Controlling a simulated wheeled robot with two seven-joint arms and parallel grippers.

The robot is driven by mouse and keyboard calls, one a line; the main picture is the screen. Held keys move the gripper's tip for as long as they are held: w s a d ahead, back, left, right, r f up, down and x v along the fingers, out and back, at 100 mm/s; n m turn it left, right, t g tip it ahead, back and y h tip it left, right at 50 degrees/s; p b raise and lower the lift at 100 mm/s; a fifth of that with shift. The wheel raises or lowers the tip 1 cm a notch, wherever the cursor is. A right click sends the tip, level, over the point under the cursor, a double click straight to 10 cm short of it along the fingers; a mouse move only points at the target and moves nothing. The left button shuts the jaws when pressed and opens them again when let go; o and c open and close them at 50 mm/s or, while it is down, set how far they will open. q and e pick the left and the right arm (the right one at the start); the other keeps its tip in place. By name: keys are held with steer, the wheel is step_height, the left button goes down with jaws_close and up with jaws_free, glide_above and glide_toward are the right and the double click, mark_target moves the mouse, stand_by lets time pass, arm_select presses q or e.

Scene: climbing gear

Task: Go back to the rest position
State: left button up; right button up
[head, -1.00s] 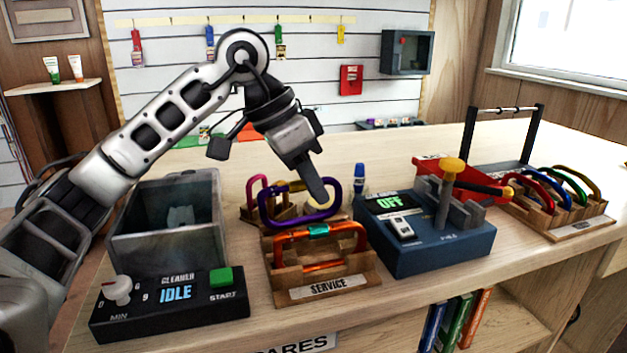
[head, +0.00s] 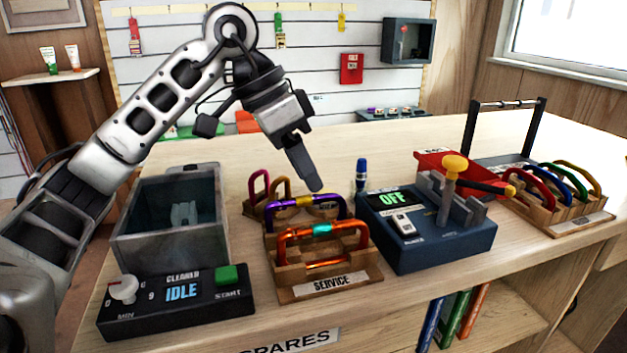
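My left gripper (head: 314,186) is raised above the back of the wooden service rack (head: 325,285), its fingers pointing down. From this angle I cannot tell whether its fingers are apart. A purple carabiner (head: 275,210) with a yellow sleeve stands in the rack's rear slot, just below the fingertips. An orange carabiner (head: 292,240) with a teal sleeve stands in the front slot. My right gripper is not in view.
The cleaner tank (head: 125,240) and its control panel (head: 230,303) reading IDLE stand at left. A blue machine (head: 440,245) reading OFF stands right of the rack. Further right are a red tray (head: 432,160) and a rack of coloured carabiners (head: 570,220).

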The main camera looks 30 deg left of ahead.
arm_select(q)
steer(key=shift+p+v, duration=0.5)
steer(key=shift+v, duration=1.75)
